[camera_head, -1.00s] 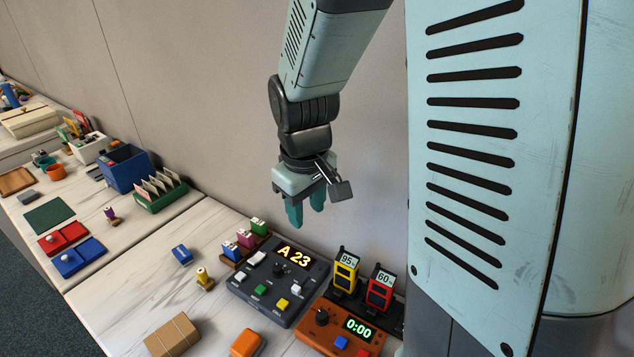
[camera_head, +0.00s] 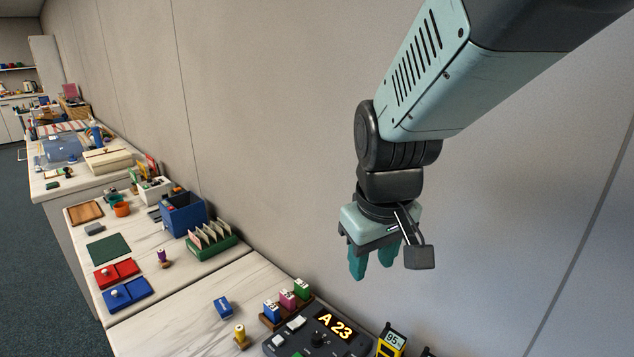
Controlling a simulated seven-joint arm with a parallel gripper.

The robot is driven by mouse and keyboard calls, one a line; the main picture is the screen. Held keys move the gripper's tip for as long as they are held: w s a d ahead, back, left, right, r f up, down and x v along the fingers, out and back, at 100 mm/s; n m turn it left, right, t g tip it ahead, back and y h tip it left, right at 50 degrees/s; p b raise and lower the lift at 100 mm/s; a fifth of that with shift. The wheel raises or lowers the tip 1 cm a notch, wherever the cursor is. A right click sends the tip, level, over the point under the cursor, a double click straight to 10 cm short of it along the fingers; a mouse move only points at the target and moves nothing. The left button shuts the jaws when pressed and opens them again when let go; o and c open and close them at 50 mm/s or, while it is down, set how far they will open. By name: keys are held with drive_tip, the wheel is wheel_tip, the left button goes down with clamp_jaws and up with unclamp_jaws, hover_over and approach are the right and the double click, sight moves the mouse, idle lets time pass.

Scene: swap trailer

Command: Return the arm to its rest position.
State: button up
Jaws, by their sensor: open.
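My gripper (camera_head: 372,264) hangs from my arm in the right half of the view, with its teal fingers pointing down. It is open and nothing shows between the fingers. It is in the air above the back right part of the near table, in front of the wall, and touches nothing that I can see. A small dark grey block on a bracket (camera_head: 419,257) sticks out from the side of the gripper.
Below the gripper, the near table (camera_head: 180,310) bears a dark console reading "A 23" (camera_head: 318,338), small coloured blocks (camera_head: 287,299), a yellow piece (camera_head: 241,337) and a blue block (camera_head: 222,307). Farther left are a blue bin (camera_head: 184,213) and red (camera_head: 117,273) and blue trays (camera_head: 128,294).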

drive_tip(key=s+d+r+m+t, duration=0.2)
drive_tip(key=s+r+m, duration=0.2)
drive_tip(key=s+r, duration=0.5)
drive_tip(key=s, duration=0.4)
drive_tip(key=shift+s+r+t, duration=0.25)
drive_tip(key=shift+s+t, duration=0.05)
drive_tip(key=shift+t, duration=0.1)
